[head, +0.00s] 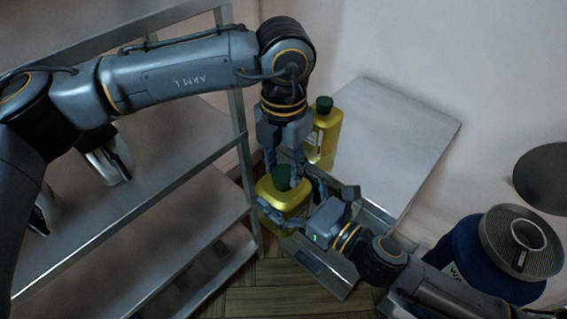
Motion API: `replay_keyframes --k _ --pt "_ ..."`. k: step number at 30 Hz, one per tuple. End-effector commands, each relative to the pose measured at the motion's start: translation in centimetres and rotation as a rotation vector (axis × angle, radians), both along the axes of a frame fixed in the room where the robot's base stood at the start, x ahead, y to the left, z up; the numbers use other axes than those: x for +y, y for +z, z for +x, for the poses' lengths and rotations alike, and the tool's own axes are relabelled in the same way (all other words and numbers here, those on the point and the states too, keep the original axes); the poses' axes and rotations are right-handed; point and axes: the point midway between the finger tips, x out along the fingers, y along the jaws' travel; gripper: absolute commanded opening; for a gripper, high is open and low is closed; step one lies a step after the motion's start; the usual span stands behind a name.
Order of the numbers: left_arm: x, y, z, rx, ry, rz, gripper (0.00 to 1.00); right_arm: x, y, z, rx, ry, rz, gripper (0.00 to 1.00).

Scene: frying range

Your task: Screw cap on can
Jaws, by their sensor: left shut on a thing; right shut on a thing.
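A yellow can (285,198) stands upright in the middle of the head view. A dark green cap (281,178) is at its top; I cannot tell how it sits on the neck. My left gripper (285,172) comes down from above and is shut on the cap. My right gripper (300,205) comes from the lower right and is shut on the can's body, hiding part of its side. A second yellow can (324,132) with a dark green cap (324,104) stands behind, to the right of my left gripper.
A metal shelf rack (150,215) fills the left side, with shiny containers (108,163) on it. A pale flat surface (395,135) lies at the back right. A blue drum (475,265) with a grey round part (520,242) on it stands at the right.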

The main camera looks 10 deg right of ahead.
Motion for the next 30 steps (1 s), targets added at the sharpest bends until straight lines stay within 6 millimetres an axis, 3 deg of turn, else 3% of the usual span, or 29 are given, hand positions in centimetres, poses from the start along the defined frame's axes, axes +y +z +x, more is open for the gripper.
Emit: replay_keyframes --k 30 --pt "0.05 -0.13 0.12 0.002 -2.008 0.005 0.03 0.06 0.08 -0.08 -0.002 0.003 0.001 0.00"
